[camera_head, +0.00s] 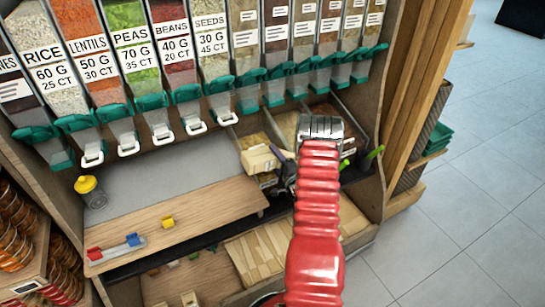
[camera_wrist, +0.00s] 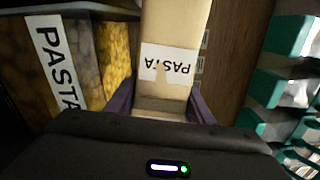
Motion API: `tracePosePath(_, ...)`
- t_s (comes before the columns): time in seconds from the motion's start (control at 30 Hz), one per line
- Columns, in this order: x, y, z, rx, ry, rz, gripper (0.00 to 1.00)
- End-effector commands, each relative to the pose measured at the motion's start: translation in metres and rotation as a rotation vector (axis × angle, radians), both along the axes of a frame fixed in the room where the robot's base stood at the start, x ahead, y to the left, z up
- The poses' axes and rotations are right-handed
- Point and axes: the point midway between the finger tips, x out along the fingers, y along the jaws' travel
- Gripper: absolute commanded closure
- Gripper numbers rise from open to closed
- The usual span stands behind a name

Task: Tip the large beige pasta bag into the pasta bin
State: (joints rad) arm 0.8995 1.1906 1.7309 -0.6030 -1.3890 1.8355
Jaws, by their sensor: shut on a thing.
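The beige pasta bag (camera_head: 260,159) is held by my gripper (camera_head: 284,162) in front of the row of open bins. In the wrist view the bag (camera_wrist: 177,28) stands between the dark purple fingers (camera_wrist: 160,108), and its white PASTA label reads upside down. The fingers are shut on its sides. The pasta bin (camera_wrist: 45,42), with a white PASTA label and yellow-brown contents, lies just left of the bag in the wrist view. In the head view the bag and gripper hide part of the bins. I cannot tell whether any pasta is leaving the bag.
A row of dispensers with green spouts (camera_head: 153,103) hangs above the bins. A wooden board (camera_head: 180,215) at left holds a yellow block (camera_head: 167,222) and small coloured items. A yellow-lidded jar (camera_head: 90,190) stands behind it. Wooden side panels (camera_head: 400,85) close the right side.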

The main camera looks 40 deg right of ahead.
Motion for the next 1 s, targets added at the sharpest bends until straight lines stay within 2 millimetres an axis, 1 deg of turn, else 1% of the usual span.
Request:
tracePosePath(0.1, -0.0008, -0.0021, -0.0006, 0.066, -0.021, -0.001, 0.96)
tracePosePath(0.3, -0.0012, -0.0035, -0.001, 0.122, -0.039, 0.0, 0.96)
tracePosePath(1.0, -0.0007, -0.0024, -0.0007, 0.106, -0.034, 0.0, 0.96)
